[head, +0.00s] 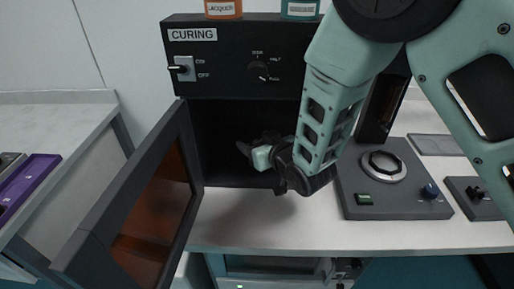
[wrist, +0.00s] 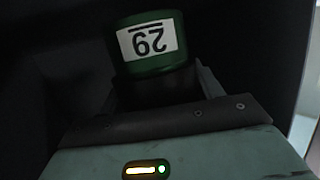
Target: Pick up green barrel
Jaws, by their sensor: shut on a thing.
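The green barrel (wrist: 178,62) shows in the wrist view, with a white label reading 29 upside down. My gripper (wrist: 157,85) is shut on it, with the dark jaws at its lower part. In the head view my gripper (head: 243,149) reaches into the dark opening of the curing box (head: 225,75). The barrel cannot be made out there in the dark interior. Whether it touches the box floor cannot be told.
The box's door (head: 115,215) stands open to the left, with an orange window. An orange jar (head: 222,10) and a teal jar (head: 299,10) stand on top of the box. A grey device with a round dial (head: 384,166) sits right on the white bench (head: 275,225).

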